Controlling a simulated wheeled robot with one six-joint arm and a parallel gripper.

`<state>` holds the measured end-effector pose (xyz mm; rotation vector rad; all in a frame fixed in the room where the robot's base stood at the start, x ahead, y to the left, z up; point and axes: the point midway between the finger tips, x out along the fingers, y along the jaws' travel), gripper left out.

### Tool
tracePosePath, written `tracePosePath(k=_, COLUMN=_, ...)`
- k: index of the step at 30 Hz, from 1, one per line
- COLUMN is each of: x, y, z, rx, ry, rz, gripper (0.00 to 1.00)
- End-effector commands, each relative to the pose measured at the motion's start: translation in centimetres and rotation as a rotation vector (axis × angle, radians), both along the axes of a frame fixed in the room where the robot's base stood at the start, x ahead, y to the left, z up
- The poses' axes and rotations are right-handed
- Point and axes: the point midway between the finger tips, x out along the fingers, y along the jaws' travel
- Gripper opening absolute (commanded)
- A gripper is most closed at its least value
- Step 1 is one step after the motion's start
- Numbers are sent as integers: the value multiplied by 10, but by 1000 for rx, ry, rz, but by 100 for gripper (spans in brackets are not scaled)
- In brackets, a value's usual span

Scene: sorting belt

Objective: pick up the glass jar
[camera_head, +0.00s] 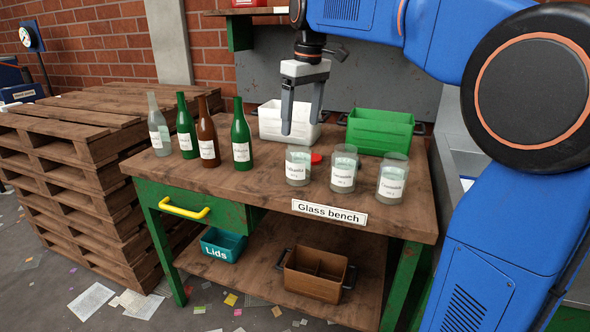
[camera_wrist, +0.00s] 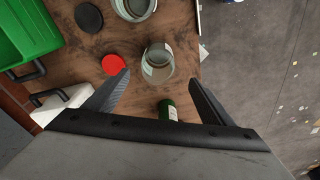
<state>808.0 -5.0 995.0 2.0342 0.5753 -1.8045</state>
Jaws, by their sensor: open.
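Several clear glass jars with white labels stand upright on the wooden bench: a left jar (camera_head: 298,167), a middle jar (camera_head: 343,177) and a right jar (camera_head: 391,180). My gripper (camera_head: 301,126) points down, open and empty, above and slightly behind the left jar. In the wrist view one open-topped jar (camera_wrist: 157,66) lies below and between my fingertips (camera_wrist: 158,78), not touched by them. Another jar (camera_wrist: 133,8) is cut off at the top edge of that view.
A red lid (camera_head: 316,158) lies behind the jars; a black lid (camera_wrist: 88,17) shows in the wrist view. Several bottles (camera_head: 240,140) stand to the left. A white bin (camera_head: 270,122) and green bin (camera_head: 380,132) stand behind. The bench front edge is close to the jars.

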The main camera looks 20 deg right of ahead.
Motion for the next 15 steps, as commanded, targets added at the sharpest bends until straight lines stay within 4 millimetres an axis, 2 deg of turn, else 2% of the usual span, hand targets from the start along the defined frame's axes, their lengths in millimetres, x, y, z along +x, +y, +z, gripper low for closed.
tracePosePath(k=9, x=5, y=4, z=-55, rx=-1, ry=1, rz=0, gripper=76)
tracePosePath(k=15, x=7, y=5, z=-74, rx=0, ry=0, rz=0, gripper=76)
